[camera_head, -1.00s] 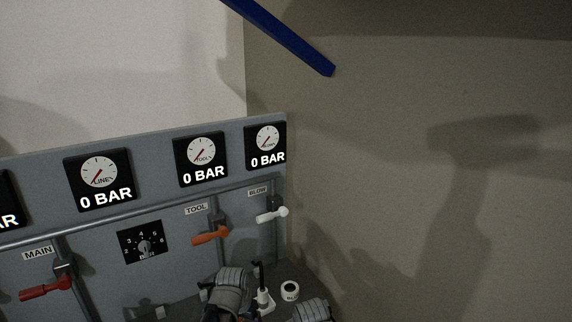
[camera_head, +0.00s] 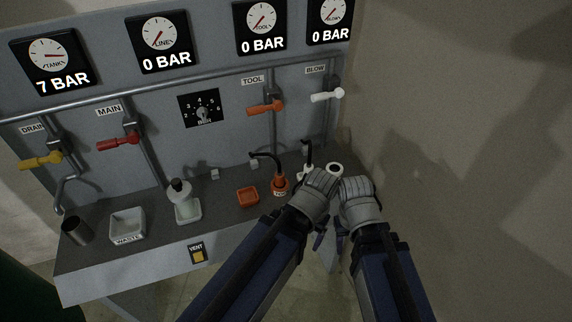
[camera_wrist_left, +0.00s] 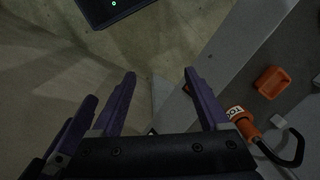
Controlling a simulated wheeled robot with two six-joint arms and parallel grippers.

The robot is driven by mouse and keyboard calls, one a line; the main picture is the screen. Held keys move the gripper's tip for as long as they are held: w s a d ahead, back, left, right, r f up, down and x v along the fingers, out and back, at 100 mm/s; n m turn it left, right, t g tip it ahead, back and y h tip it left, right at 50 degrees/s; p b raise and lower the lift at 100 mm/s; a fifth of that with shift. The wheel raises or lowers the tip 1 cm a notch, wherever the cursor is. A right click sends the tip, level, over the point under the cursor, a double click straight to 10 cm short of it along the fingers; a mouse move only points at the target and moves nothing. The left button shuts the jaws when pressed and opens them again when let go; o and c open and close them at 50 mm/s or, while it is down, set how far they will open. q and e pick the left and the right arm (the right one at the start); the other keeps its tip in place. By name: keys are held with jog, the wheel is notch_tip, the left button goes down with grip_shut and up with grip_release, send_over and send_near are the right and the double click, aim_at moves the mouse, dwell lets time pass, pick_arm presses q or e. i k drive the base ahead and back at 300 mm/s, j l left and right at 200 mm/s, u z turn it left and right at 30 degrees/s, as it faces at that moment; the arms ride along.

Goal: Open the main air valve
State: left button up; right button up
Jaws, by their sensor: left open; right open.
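The main air valve's red handle (camera_head: 118,142) sits on the panel under the MAIN label (camera_head: 109,111), in the left part of the head view. It lies roughly level, across its pipe. The TANK gauge (camera_head: 52,62) reads 7 BAR and the LINE gauge (camera_head: 163,42) reads 0 BAR. My left gripper (camera_wrist_left: 160,74) is open and empty in the left wrist view, above the floor beside the bench. My right gripper (camera_head: 340,238) is low beside it, right of the bench and far from the red handle; its fingers are mostly hidden behind the wrist.
A yellow drain handle (camera_head: 41,160) is left of the red one; orange (camera_head: 265,107) and white (camera_head: 327,95) handles are to the right. A wall stands right.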

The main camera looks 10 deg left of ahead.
aim_at(133, 138)
jog(key=u, duration=1.75)
